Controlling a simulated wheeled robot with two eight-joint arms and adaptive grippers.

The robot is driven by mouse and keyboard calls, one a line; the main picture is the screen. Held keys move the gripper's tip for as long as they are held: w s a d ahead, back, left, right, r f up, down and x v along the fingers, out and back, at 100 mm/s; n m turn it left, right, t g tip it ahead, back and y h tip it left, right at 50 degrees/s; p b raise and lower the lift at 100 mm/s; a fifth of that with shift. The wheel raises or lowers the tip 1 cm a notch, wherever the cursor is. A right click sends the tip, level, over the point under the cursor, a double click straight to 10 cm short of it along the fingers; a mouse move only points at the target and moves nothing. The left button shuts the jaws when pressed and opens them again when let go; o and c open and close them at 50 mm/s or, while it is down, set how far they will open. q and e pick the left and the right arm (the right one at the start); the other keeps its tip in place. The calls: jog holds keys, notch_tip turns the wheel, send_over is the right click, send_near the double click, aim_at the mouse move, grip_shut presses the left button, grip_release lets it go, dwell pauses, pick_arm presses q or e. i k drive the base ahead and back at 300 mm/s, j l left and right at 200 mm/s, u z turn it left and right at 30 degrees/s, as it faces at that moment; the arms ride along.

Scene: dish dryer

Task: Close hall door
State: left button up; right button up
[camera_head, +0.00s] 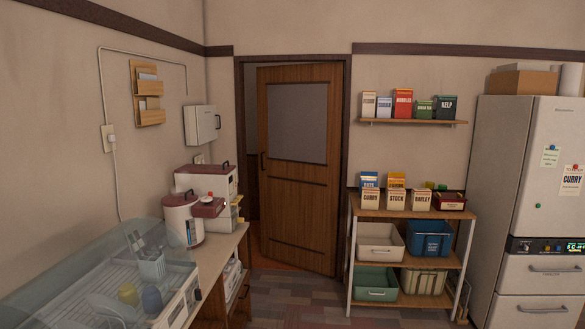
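The hall door (298,205) is a brown wooden door with a grey glass pane in its upper half. It stands ajar in its dark frame (346,150), swung into the room. A gap shows along its left side, with the hall floor visible behind. Its dark handle (263,162) is on the left edge, and its right edge is by the right side of the frame. Neither of my grippers is in view.
A counter (215,255) with a clear-covered dish dryer (90,270) runs along the left. A shelf rack (405,260) with boxes and bins stands right of the door, beside a fridge (505,170). The floor (300,300) before the door is clear.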

aim_at(300, 107)
jog(key=i, duration=3.8)
jog(key=l+z, duration=0.05)
jog(key=l, duration=0.05)
